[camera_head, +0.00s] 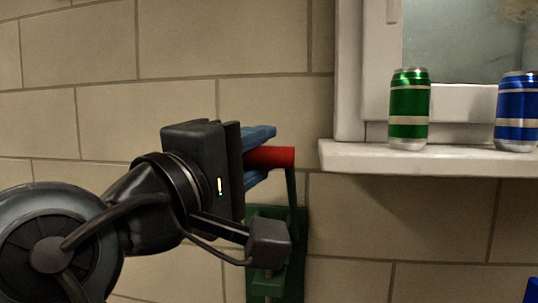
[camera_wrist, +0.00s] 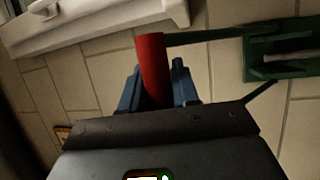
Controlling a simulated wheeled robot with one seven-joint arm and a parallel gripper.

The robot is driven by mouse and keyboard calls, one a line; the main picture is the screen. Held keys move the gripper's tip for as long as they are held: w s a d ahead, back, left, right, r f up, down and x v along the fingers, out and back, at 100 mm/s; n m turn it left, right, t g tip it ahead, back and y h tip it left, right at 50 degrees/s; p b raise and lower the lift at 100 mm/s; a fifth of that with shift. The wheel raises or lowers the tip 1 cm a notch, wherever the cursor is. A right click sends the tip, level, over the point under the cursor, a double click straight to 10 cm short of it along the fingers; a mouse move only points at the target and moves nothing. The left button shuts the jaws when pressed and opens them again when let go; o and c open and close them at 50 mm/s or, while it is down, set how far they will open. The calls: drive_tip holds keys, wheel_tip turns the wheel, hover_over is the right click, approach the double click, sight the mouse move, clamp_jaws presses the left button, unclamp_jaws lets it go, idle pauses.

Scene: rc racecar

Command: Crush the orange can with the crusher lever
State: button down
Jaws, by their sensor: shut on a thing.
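My gripper (camera_head: 262,158) has its blue fingers shut on the red handle (camera_head: 283,157) of the crusher lever. The wrist view also shows the red handle (camera_wrist: 152,68) between the two blue fingers. The handle joins a green lever arm (camera_head: 292,195) that runs down to the green crusher body (camera_head: 297,240) on the wall. In the wrist view the green crusher body (camera_wrist: 284,57) is at the upper right. My wrist hides much of the crusher in the head view. No orange can is visible in either view.
A white window sill (camera_head: 430,158) juts out to the right of the handle. A green can (camera_head: 410,110) and a blue can (camera_head: 517,112) stand upright on it. A tan block wall (camera_head: 70,115) is behind. A blue thing (camera_head: 531,291) shows at the lower right edge.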

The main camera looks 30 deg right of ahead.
drive_tip(key=s+a+f+m+h+b, duration=0.3)
drive_tip(key=s+f+h+b, duration=0.1)
drive_tip(key=f+b, duration=0.6)
drive_tip(key=s+a+f+m+h+b, duration=0.2)
drive_tip(key=s+f+m+h+b, duration=0.15)
drive_tip(key=f+b, duration=0.65)
drive_tip(key=w+d+f+b, duration=0.1)
drive_tip(key=f+b, duration=0.6)
drive_tip(key=w+d+f+b, duration=0.1)
drive_tip(key=w+f+b, duration=0.1)
drive_tip(key=f+b, duration=0.5)
drive_tip(key=shift+w+f+h+b, duration=0.3)
drive_tip(key=shift+h+b, duration=0.15)
drive_tip(key=shift+b, duration=0.35)
drive_tip(key=shift+d, duration=0.1)
drive_tip(key=shift+r, duration=0.1)
drive_tip(key=c, duration=0.9)
unclamp_jaws()
drive_tip(key=shift+p+v, duration=0.65)
drive_tip(key=shift+v, duration=3.25)
